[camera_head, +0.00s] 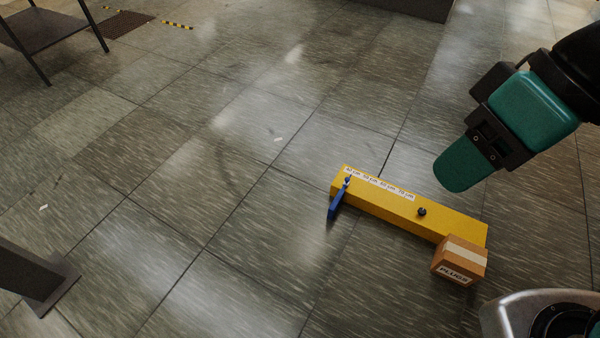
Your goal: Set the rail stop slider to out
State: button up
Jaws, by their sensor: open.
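A yellow rail (452,222) lies on the tiled floor at centre right, running from upper left to lower right. A white printed scale (380,183) is along the left part of its top; its text is too small to read surely. A blue stop piece (338,199) with a small dark knob sits across the rail near its left end and hangs over the front side. A round black knob (422,212) stands on the rail right of the scale. My gripper (463,165), teal and black, is above and right of the rail, apart from it. It is open and empty.
A cardboard box (451,273) labelled PLUGS stands against the front of the rail's right end. A dark table (45,30) is at upper left and a grey post foot (38,280) at lower left. The floor left of the rail is clear.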

aim_at(336, 202)
jog(key=u, duration=0.55)
jog(key=i, duration=1.3)
jog(key=z, duration=0.3)
